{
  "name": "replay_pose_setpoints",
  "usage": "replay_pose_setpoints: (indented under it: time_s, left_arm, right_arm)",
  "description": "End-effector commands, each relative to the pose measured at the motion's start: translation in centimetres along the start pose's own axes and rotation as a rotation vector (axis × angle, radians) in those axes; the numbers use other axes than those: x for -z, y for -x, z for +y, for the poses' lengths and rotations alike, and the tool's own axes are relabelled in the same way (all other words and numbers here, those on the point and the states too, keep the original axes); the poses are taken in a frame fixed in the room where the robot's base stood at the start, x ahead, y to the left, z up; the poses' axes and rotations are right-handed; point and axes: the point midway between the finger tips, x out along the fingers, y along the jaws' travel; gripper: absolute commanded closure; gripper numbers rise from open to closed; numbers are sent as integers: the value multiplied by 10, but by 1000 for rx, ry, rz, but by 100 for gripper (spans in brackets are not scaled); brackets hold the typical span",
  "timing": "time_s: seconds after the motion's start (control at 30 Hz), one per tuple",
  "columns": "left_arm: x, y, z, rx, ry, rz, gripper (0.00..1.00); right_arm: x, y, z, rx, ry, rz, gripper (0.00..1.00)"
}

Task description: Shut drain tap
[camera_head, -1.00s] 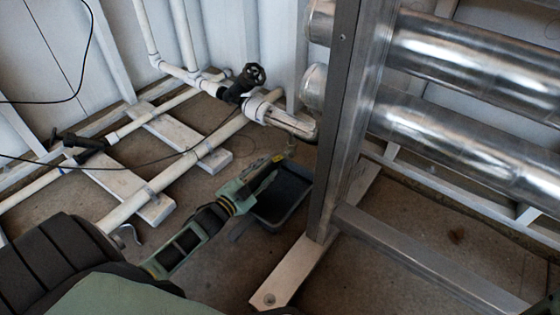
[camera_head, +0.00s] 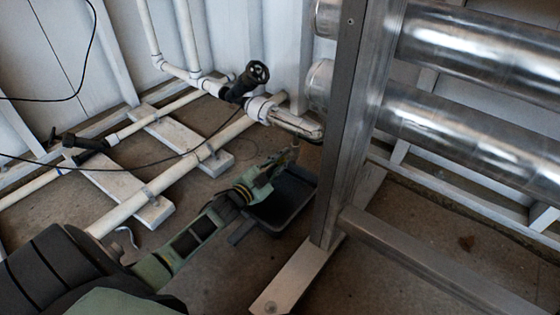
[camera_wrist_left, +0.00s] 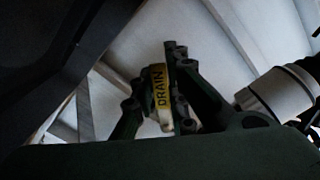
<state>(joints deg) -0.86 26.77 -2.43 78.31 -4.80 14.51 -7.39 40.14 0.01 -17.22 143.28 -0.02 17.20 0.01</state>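The drain tap shows as a yellow label reading DRAIN (camera_wrist_left: 159,88) with a pale piece below it, in the left wrist view. My left gripper (camera_wrist_left: 153,100) is right at it; one finger stands close along the label's right side. The other finger is partly hidden, so I cannot tell whether the fingers grip the tap. In the head view my left gripper (camera_head: 283,163) reaches in below the end of the clear pipe fitting (camera_head: 297,123), above the dark tray. The tap is too small and covered to make out there. My right gripper is not in view.
A dark tray (camera_head: 247,227) sits on the floor under the left gripper. A metal frame post (camera_head: 346,120) stands just right of it, with large shiny cylinders (camera_head: 470,135) beyond. White pipes (camera_head: 170,176) and a black valve (camera_head: 255,73) lie to the left and behind.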

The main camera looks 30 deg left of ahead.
Motion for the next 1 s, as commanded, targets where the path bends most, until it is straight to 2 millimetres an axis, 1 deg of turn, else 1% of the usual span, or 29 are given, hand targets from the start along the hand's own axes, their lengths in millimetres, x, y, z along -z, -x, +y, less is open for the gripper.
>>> replay_pose_setpoints:
  time_s: [0.03, 0.1, 0.67, 0.87, 1.0]
  left_arm:
    - [0, 0, 0, 0, 0, 0, 94]
    - [0, 0, 0, 0, 0, 0, 100]
    - [0, 0, 0, 0, -7, 0, 100]
    - [2, 0, -5, 0, -64, 0, 100]
    - [3, 0, -11, -1, -148, -1, 100]
  right_arm:
    - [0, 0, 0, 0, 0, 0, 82]
    - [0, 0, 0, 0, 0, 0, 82]
    - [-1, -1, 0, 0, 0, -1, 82]
    - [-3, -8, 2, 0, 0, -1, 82]
    - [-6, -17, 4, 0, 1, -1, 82]
